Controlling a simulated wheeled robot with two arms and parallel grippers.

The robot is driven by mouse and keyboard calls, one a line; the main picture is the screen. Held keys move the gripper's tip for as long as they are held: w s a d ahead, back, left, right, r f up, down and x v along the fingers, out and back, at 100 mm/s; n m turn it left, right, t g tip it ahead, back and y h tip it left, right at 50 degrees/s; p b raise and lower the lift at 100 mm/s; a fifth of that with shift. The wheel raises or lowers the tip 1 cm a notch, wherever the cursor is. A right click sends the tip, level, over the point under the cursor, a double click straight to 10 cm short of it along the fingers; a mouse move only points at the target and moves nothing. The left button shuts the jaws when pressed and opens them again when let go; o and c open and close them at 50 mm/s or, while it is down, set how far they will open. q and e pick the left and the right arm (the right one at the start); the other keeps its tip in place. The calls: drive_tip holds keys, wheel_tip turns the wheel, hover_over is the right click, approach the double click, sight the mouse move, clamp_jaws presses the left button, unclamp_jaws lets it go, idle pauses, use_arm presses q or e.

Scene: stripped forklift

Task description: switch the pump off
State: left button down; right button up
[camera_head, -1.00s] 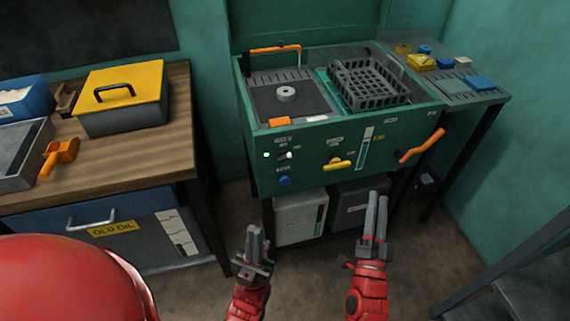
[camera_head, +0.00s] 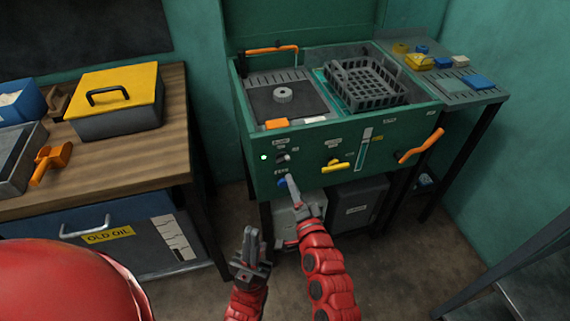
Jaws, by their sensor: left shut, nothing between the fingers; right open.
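The green wash station has a front panel (camera_head: 312,150) with small controls. At its left are a small lit lamp (camera_head: 263,157) and a dark switch knob with a pale tip (camera_head: 284,157); their labels are too small to read. My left gripper (camera_head: 249,240) is shut and empty, low in front of the station.
A yellow lever (camera_head: 338,166), a level gauge (camera_head: 363,150) and an orange handle (camera_head: 421,146) are further right on the panel. A basket (camera_head: 368,85) sits in the basin. Grey and dark containers (camera_head: 361,207) stand below. A wooden bench (camera_head: 150,150) is at left.

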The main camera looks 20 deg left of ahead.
sight(283, 162)
drive_tip(key=x, duration=0.7)
drive_tip(key=shift+w+a+f, duration=0.1)
drive_tip(key=shift+w+a, duration=0.15)
drive_tip(key=shift+w, duration=0.05)
drive_tip(key=shift+w+a, duration=0.1)
drive_tip(key=shift+w, duration=0.1)
clamp_jaws()
